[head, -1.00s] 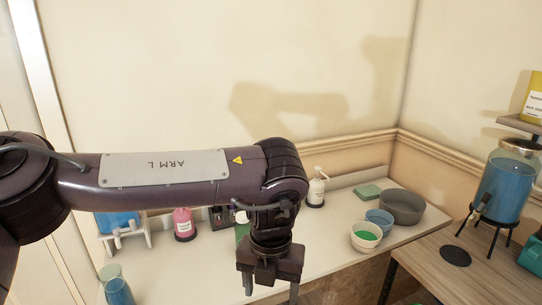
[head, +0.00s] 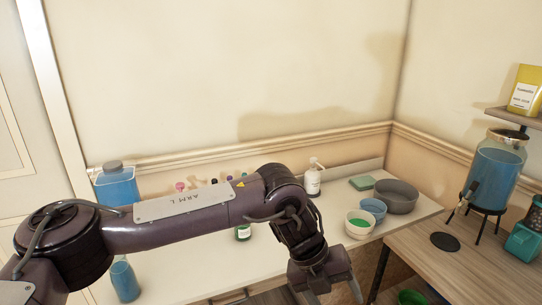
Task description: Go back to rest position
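My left gripper (head: 328,294) hangs at the bottom of the head view, right of centre, at the end of my dark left arm. Its fingers point down and look spread apart, with nothing visible between them; the tips reach the bottom edge. It appears in front of the white counter (head: 190,262), below the bowls. My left arm crosses the lower left of the view and hides part of the counter. My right gripper is not in view.
A blue bottle (head: 117,185), a white pump bottle (head: 313,178), a green-filled bowl (head: 359,223), a blue bowl (head: 373,209) and a grey basin (head: 396,195) stand on the counter.

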